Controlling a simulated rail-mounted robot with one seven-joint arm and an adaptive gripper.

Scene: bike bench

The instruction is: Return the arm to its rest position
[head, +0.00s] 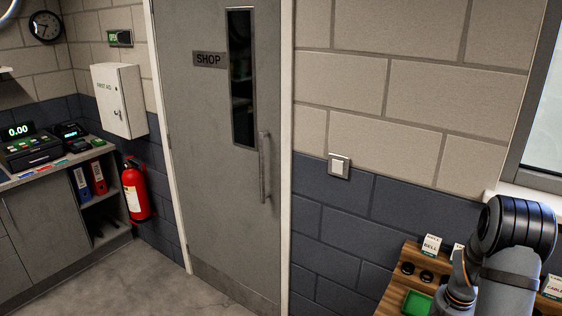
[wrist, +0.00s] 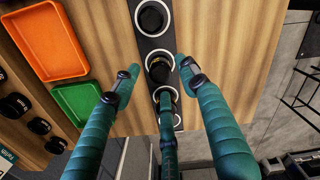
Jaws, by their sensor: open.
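My gripper (wrist: 157,80) shows in the wrist view with its teal fingers spread open, and nothing is seen between them. Its fingers are over a wooden bench top (wrist: 225,45). A dark strip with several round ringed openings (wrist: 158,65) lies under the fingertips, and the middle finger hides part of it. I cannot tell how far the fingertips are above the strip. In the head view, part of my arm (head: 515,235) shows at the lower right, over the bench; my gripper is outside that view.
An orange tray (wrist: 45,42) and a green tray (wrist: 82,103) lie left of the fingers. Several black round parts (wrist: 38,125) sit beyond them. In the head view, a white card reading BELL (head: 431,247) stands on the bench by the wall. The floor (head: 130,285) before the door is clear.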

